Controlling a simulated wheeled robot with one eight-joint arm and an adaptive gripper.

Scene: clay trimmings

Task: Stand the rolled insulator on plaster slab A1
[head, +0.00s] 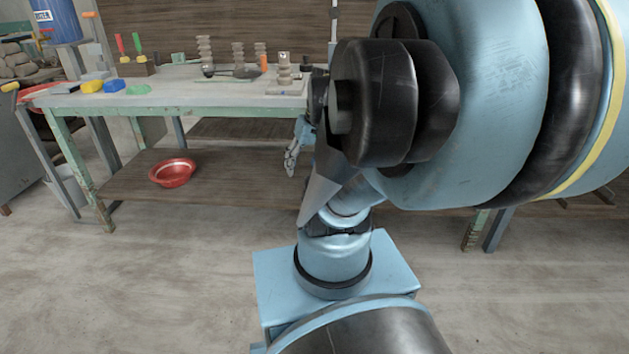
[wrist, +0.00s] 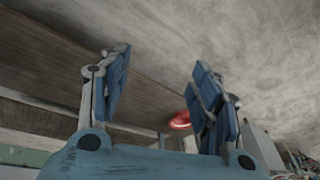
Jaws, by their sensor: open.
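Several ribbed grey-brown clay insulators stand upright on the far workbench in the head view: one at the left (head: 205,50), one in the middle (head: 238,54), one behind an orange item, and one nearer the front (head: 284,70). The front one stands on a pale flat slab (head: 289,91). I cannot tell which is the rolled one, and no label A1 is readable. My gripper (head: 291,161) hangs below the bench's front edge, apart from the insulators. In the wrist view my gripper (wrist: 158,82) is open, with nothing between its fingers.
The workbench (head: 180,100) holds colored blocks (head: 92,86), upright red and green-handled tools (head: 129,45) and a dark tool (head: 246,73). A red bowl (head: 172,172) sits on the lower shelf (head: 130,190); a red round shape (wrist: 180,121) shows in the wrist view. Floor at front left is clear.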

